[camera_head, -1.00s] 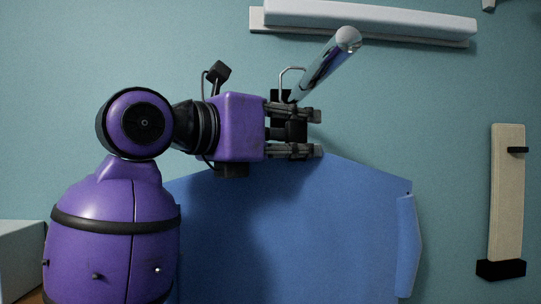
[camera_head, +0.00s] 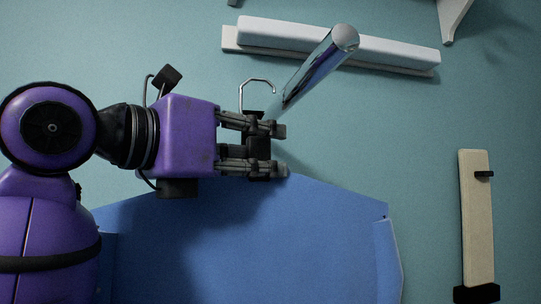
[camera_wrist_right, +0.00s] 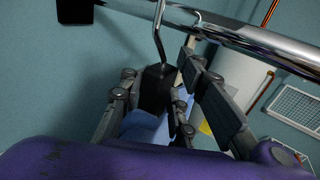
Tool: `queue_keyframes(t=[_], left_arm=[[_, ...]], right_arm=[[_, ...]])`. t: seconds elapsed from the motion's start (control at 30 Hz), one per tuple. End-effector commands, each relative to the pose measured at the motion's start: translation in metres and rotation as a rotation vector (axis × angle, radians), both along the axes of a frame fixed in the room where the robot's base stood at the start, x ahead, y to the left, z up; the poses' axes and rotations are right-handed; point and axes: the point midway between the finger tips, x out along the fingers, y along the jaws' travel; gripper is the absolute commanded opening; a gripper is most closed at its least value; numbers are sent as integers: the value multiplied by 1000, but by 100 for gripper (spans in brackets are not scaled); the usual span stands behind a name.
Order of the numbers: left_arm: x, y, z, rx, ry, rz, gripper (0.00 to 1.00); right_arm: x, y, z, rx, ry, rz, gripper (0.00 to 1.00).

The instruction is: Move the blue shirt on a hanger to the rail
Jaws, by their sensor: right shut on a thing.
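The blue shirt (camera_head: 240,240) hangs below my right gripper (camera_head: 283,150) in the head view. Its hanger has a metal hook (camera_head: 257,84) that rises above the fingers. My right gripper is shut on the hanger's dark neck, which also shows between the fingers in the right wrist view (camera_wrist_right: 157,88). The chrome rail (camera_head: 315,70) slants up to the right, its end toward the camera. In the right wrist view the hook (camera_wrist_right: 159,30) stands close to the rail (camera_wrist_right: 250,38); I cannot tell if they touch. My left gripper is not in view.
A white wall ledge (camera_head: 340,48) is behind the rail. A beige wall-mounted board (camera_head: 476,215) with a black base stands at the right. In the right wrist view, a white cylinder (camera_wrist_right: 238,80) and a grated panel (camera_wrist_right: 300,108) show beyond the rail.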

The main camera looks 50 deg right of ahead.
Motion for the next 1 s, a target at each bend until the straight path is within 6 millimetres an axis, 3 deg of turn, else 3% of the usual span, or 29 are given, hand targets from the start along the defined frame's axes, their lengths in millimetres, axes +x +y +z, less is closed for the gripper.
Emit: queue_keyframes(t=[0.27,0.6,1.0], left_arm=[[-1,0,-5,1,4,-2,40],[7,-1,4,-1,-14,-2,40],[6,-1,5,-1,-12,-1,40]], right_arm=[[15,18,0,-3,1,0,0],[31,37,1,-1,0,1,0],[39,47,0,-1,-1,0,0]])
